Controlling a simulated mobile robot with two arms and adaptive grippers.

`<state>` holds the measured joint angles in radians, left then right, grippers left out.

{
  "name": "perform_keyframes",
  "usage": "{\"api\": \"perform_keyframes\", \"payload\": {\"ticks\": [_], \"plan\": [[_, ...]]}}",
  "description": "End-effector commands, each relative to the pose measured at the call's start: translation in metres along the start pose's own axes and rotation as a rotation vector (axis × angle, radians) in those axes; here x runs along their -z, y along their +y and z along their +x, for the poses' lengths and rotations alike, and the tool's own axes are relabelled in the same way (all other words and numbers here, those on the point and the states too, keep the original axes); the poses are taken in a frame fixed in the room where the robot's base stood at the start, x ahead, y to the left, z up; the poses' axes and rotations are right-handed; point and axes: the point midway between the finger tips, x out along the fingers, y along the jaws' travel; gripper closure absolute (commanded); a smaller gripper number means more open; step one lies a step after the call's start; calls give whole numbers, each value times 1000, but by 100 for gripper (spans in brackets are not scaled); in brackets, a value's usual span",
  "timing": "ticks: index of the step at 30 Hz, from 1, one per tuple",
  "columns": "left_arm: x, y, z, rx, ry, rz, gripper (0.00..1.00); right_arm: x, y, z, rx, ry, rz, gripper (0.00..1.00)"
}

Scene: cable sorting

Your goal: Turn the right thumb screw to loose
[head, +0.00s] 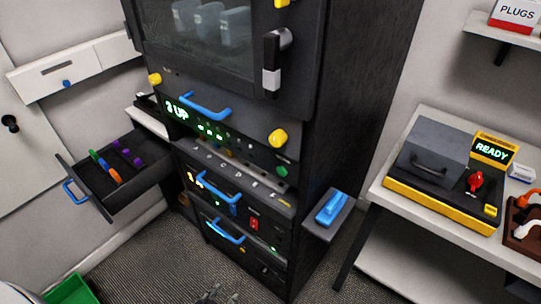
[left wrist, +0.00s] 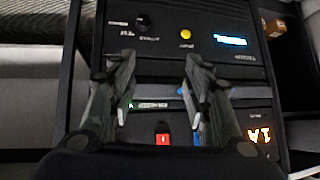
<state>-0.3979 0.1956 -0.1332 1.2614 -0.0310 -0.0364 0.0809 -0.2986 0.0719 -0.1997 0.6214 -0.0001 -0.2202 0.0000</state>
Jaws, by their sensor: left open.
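The right thumb screw (head: 278,138) is a yellow knob at the right end of the rack unit with the green "3 UP" display (head: 177,111). Its matching left yellow knob (head: 154,79) is at the other end. Whether the right screw is tight or loose cannot be told. My left gripper (head: 215,296) shows only partly at the bottom edge of the head view, below and apart from the screw. In the left wrist view my left gripper (left wrist: 157,92) is open and empty, facing the lower rack units. The thumb screw is not in that view. My right gripper is not in view.
Blue handles (head: 206,106) stick out of the rack. An open drawer (head: 115,175) holds coloured pieces at the left. A grey shelf with a blue item (head: 331,207) juts out right. A red switch (left wrist: 162,138) is near the left gripper. Carpet lies open in front.

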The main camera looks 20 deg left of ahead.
Motion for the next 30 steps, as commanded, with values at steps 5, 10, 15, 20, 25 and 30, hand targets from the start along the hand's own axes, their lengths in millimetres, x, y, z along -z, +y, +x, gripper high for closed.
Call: {"api": "perform_keyframes", "payload": {"ticks": [5, 10, 15, 20, 25, 30], "plan": [[126, -19, -22, 6, 304, 21, 55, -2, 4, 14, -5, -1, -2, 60], [242, -23, -80, -13, 599, 53, 55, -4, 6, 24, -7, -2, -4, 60], [337, -12, -164, -55, 879, 90, 55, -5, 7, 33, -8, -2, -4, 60], [390, 2, -237, -99, 1073, 119, 55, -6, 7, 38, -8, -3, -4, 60], [413, 11, -275, -124, 1166, 136, 55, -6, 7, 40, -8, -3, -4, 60], [424, 12, -278, -126, 1180, 137, 55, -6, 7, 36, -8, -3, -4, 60]]}}
